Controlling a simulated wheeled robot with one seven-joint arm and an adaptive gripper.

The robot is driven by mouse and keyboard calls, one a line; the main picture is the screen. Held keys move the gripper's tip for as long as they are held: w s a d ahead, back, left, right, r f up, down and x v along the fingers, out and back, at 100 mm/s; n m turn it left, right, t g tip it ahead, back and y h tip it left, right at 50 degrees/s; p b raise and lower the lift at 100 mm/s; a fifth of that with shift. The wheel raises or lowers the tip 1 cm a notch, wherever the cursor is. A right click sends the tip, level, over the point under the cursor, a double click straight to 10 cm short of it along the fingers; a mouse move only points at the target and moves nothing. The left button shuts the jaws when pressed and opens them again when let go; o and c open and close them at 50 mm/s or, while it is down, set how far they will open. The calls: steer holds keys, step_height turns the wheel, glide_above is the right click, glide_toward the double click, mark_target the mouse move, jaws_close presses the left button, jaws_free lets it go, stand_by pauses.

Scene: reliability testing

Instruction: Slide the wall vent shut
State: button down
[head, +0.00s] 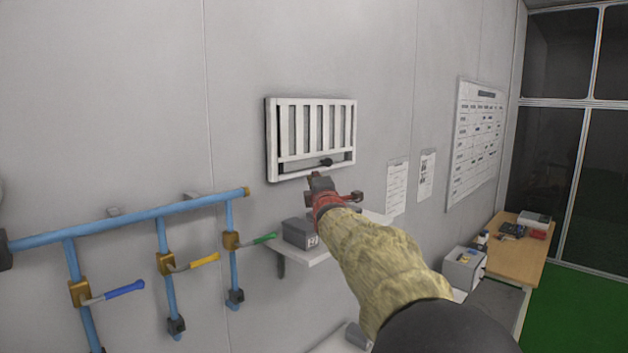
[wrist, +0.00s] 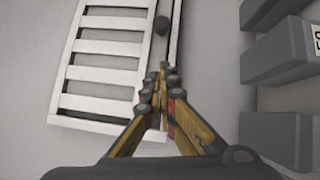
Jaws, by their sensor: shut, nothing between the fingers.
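The white wall vent (head: 312,130) is mounted on the grey wall, with upright slats and a frame. Dark gaps show between several slats, widest at the left edge. A small black knob (head: 326,162) sits on the vent's lower rail, right of the middle. In the wrist view the vent (wrist: 104,62) lies turned on its side and the knob (wrist: 161,24) is beyond my fingertips. My gripper (head: 318,180) is just below the vent's lower edge, under the knob. Its fingers are together and empty. They appear apart from the knob, though the exact distance is unclear.
A shelf (head: 312,256) with a grey box (head: 299,233) is below the vent. Blue pipes (head: 130,222) with coloured valve handles run along the wall at left. Papers (head: 397,186) and a whiteboard (head: 476,140) hang at right, above a desk (head: 522,250). The wall around the vent's top is clear.

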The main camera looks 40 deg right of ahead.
steer(key=v, duration=0.3)
steer(key=shift+s+d+f+b, duration=0.1)
steer(key=shift+s+d+b, duration=0.05)
steer(key=shift+b, duration=0.2)
steer(key=s+a+f+m+g+y+b, duration=0.15)
steer(key=s+a+f+b, duration=0.25)
steer(key=a+f, duration=0.5)
steer(key=s+a+f+m+g+y+b, duration=0.1)
steer(key=s+a+f+m+y+b, duration=0.25)
steer(key=a+f, duration=0.55)
steer(key=s+a+f+m+g+y+b, duration=0.2)
steer(key=s+a+f+b, duration=0.15)
steer(key=a+f, duration=0.55)
steer(key=s+a+f+m+g+y+b, duration=0.2)
steer(key=s+a+f+b, duration=0.3)
steer(key=s+f, duration=0.6)
steer(key=s+a+f+m+g+y+b, duration=0.1)
steer(key=s+a+f+m+g+b, duration=0.2)
steer(key=s+a+f, duration=0.5)
steer(key=s+f+g+b, duration=0.1)
steer(key=s+f, duration=0.2)
steer(key=f, duration=0.5)
steer(key=shift+s+a+m+y+b, duration=0.25)
steer(key=shift+s+m+y+b, duration=0.05)
steer(key=shift+s+y+b, duration=0.1)
